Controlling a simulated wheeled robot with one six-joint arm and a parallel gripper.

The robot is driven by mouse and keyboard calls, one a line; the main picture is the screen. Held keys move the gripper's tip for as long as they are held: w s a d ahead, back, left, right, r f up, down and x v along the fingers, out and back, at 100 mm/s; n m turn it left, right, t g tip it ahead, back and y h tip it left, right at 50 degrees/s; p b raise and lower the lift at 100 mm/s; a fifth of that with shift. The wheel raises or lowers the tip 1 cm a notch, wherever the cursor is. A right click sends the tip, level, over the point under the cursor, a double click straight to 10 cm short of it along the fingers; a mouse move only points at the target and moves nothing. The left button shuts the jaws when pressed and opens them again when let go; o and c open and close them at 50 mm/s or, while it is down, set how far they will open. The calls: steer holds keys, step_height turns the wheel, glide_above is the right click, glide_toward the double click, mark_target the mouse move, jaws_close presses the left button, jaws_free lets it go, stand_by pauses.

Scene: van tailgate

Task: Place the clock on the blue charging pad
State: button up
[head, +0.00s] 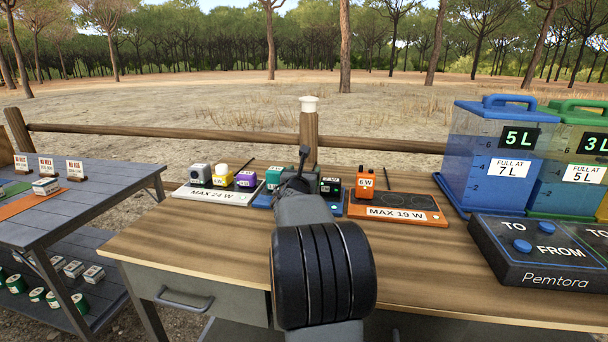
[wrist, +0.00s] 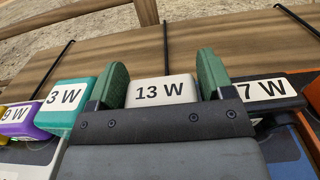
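In the wrist view, my gripper (wrist: 163,80) has its two green fingers on either side of a pale block labelled 13 W (wrist: 165,92). The fingers sit close to its sides; whether they press on it is unclear. I cannot tell from its visible face whether this is the clock. In the head view, my arm hides it and most of the blue charging pad (head: 263,201). A teal 3 W device (wrist: 66,97) is left of the fingers and a black 7 W device (wrist: 262,91) is right of them.
A white pad marked MAX 24 W (head: 238,196) holds several devices on the left. An orange pad marked MAX 19 W (head: 432,217) has an orange 6 W device (head: 365,182) at its left and bare round spots. Blue (head: 490,160) and green tanks stand right.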

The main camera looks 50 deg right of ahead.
steer(key=shift+r+p, duration=0.3)
steer(key=shift+p, duration=0.1)
steer(key=p+v, duration=0.1)
steer(key=v, duration=1.1)
steer(key=shift+f, duration=0.15)
